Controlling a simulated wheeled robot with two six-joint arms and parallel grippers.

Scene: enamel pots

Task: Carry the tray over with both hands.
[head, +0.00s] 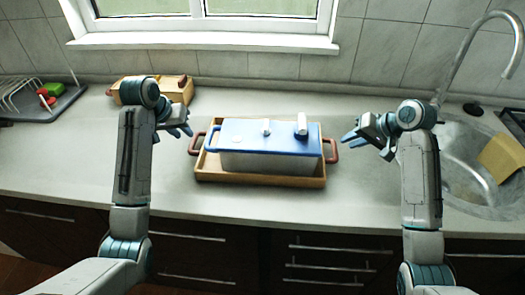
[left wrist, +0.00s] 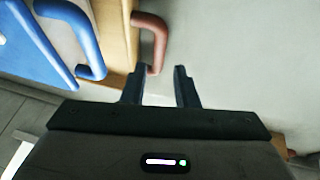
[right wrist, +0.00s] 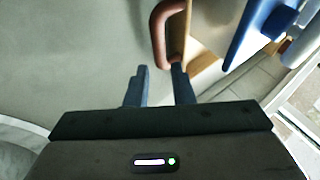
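The wooden tray (head: 260,181) lies on the counter with a red-brown handle at each end. A blue and white enamel pot (head: 268,160) with a blue lid stands in it. My left gripper (head: 188,127) is open, just left of the tray's left handle (head: 197,143). In the left wrist view that handle (left wrist: 151,40) reaches toward my open, empty fingers (left wrist: 160,85). My right gripper (head: 349,137) is open, just right of the tray's right handle (head: 331,151). In the right wrist view that handle (right wrist: 168,25) comes close to one finger; I cannot tell whether they touch.
A smaller wooden box (head: 172,87) stands behind my left arm. A dish rack (head: 30,100) with red and green items is at the far left. The sink (head: 470,165) and tall tap (head: 482,30) are at the right. Counter in front of the tray is clear.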

